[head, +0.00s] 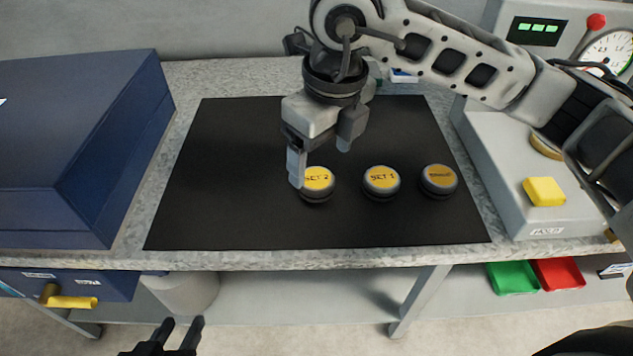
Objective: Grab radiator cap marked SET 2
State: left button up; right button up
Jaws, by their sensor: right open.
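The radiator cap marked SET 2 (319,182) is a dark round cap with a yellow label, lying on the black mat (225,180). My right gripper (319,166) is open and points down just above and behind this cap, one finger at the cap's left side. I cannot tell whether that finger touches it. The cap marked SET 1 (381,182) sits to its right. A third similar cap (439,180) with an orange label, its text unreadable, lies further right. My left gripper (178,335) is low at the bottom edge, in front of the table, its two fingers apart and empty.
A large blue case (80,150) stands at the left of the table. A grey unit (497,180) with a yellow block (544,191) and a gauge stands at the right. Green (513,277) and red (560,273) trays lie on the shelf below. The mat's left part is clear.

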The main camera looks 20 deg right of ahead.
aim_at(317, 178)
jog(key=shift+w+a+f, duration=0.1)
jog(key=shift+w+f, duration=0.1)
jog(key=shift+f, duration=0.65)
jog(key=shift+w+f, duration=0.2)
jog(key=shift+f, duration=0.7)
jog(key=shift+w+a+f, duration=0.1)
jog(key=shift+w+f, duration=0.1)
jog(key=shift+f, duration=0.65)
jog(key=c, duration=1.1)
